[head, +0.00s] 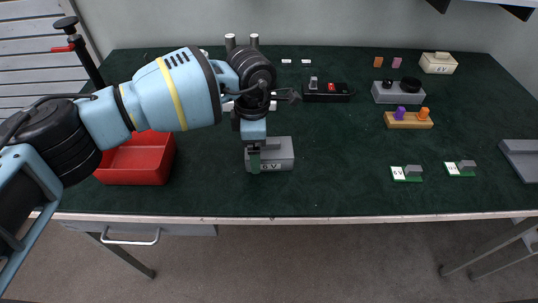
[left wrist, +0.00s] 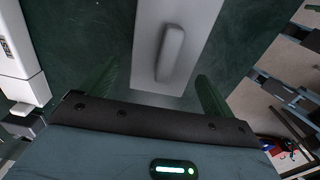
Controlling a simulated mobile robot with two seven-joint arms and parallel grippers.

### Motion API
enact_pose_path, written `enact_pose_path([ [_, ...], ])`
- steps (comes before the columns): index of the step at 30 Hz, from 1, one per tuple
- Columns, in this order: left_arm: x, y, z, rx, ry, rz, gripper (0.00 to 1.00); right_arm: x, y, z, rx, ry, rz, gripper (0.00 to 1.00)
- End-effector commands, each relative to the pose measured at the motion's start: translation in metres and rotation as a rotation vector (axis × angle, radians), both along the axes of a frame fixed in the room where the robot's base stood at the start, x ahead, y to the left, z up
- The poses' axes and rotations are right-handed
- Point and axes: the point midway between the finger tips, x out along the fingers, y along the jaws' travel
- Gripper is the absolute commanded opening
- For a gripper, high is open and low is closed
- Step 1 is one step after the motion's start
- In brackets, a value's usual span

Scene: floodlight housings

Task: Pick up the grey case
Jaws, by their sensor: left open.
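The grey case (head: 281,160) sits on the dark green table top, near the middle of the front edge, with dark lettering ending in "V" on its front. My left gripper (head: 255,161) points down at its left part in the head view and hides some of it. In the left wrist view the case's pale grey top (left wrist: 203,25) carries a raised rounded bar (left wrist: 170,52). The open green fingers of my left gripper (left wrist: 158,75) stand apart on either side of the case; I cannot tell whether they touch it. My right gripper is not in view.
A red bin (head: 135,162) stands left of the case, under my left arm. A black switch box (head: 326,92) lies behind. Two small green boards (head: 406,174), a tan holder (head: 409,121) and a grey block (head: 398,93) are at the right. The table between is clear.

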Motion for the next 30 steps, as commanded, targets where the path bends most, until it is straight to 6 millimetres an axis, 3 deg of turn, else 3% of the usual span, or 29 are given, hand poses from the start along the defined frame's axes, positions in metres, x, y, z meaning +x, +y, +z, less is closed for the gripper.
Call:
enact_pose_path([
  [4, 0.000, 0.000, -0.019, 0.000, 0.002, 0.001, 0.89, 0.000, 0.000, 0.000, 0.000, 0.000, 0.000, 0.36],
  [11, 0.000, 0.000, -0.022, -0.001, 0.000, 0.000, 0.89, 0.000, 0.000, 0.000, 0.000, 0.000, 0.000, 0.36],
  [23, 0.000, 0.000, -0.021, -0.001, 0.000, 0.000, 0.39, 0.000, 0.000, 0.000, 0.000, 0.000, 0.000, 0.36],
  [30, 0.000, 0.000, -0.020, -0.002, -0.001, 0.000, 0.39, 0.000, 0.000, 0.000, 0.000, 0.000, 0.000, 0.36],
])
